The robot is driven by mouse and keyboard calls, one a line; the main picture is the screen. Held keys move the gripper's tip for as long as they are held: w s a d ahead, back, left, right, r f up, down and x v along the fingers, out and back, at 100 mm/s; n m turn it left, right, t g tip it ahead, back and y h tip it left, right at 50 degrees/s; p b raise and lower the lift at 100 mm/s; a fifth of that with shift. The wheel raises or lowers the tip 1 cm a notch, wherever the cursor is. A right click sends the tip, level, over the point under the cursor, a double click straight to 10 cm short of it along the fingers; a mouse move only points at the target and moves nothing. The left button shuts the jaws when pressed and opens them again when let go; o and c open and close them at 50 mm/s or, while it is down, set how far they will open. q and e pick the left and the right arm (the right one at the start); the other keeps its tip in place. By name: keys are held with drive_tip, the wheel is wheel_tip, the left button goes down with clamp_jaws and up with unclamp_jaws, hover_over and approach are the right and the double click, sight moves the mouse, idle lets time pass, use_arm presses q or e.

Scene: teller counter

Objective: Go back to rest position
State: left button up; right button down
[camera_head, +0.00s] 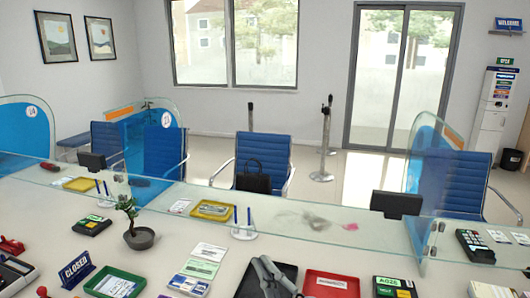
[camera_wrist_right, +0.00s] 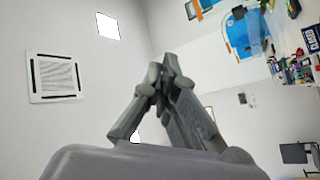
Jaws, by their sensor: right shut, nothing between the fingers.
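My right gripper (camera_head: 268,268) shows at the bottom middle of the head view, low over the counter (camera_head: 150,268) and in front of a black tray (camera_head: 245,284). In the right wrist view my right gripper (camera_wrist_right: 163,75) has its grey fingers brought together, with nothing between them. The wrist camera looks across the room, with the wall and ceiling around the fingers. My left gripper is not in either view.
A red tray (camera_head: 331,285), a green tray (camera_head: 115,284), a card terminal (camera_head: 475,246) and a potted plant (camera_head: 139,236) stand on the counter. A glass screen (camera_head: 330,226) runs along it. Blue chairs (camera_head: 263,160) stand beyond.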

drive_tip(key=s+d+f+m+g+h, duration=0.35)
drive_tip(key=d+f+m+h, duration=0.65)
drive_tip(key=d+f, duration=0.45)
drive_tip(key=s+d+f+m+g+h, duration=0.1)
drive_tip(key=s+d+f+m+g, duration=0.15)
drive_tip(key=s+f+g, duration=0.6)
drive_tip(key=s+d+f+m+g, duration=0.1)
drive_tip(key=s+d+f+g, duration=0.35)
drive_tip(key=s, duration=0.75)
wheel_tip(320, 180, down, 30)
drive_tip(key=s+a+r+b, duration=0.1)
drive_tip(key=s+a, duration=0.1)
drive_tip(key=s+d+f, duration=0.1)
drive_tip(key=s+f, duration=0.7)
drive_tip(key=s+d+f+g, duration=0.1)
drive_tip(key=s+d+f, duration=0.1)
drive_tip(key=s+f, duration=0.7)
drive_tip(key=shift+d+n+b, duration=0.25)
drive_tip(key=shift+n+b, duration=0.2)
